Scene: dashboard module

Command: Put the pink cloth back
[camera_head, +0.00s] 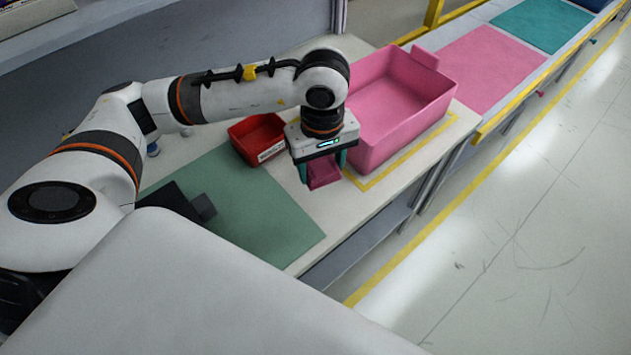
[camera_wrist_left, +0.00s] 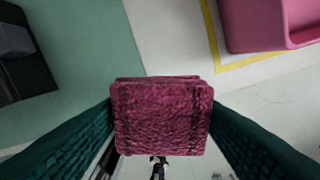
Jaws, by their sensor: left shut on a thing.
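The pink cloth (camera_head: 324,172) is a small folded dark-pink pad with a rough, towel-like surface. My left gripper (camera_head: 323,168) is shut on it and holds it above the pale table, between the green mat and the pink bin. In the left wrist view the cloth (camera_wrist_left: 161,117) fills the gap between the two teal fingers of the left gripper (camera_wrist_left: 162,125). A small red bin (camera_head: 258,138) with a white label stands on the table just left of the gripper. My right gripper is not in view.
A large pink bin (camera_head: 375,139) stands inside a yellow outline to the right of the gripper. A green mat (camera_head: 262,215) lies to the left, with a dark object (camera_head: 172,199) on it. The table's front edge is close by. Pink (camera_head: 487,66) and teal (camera_head: 541,22) mats lie farther back.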

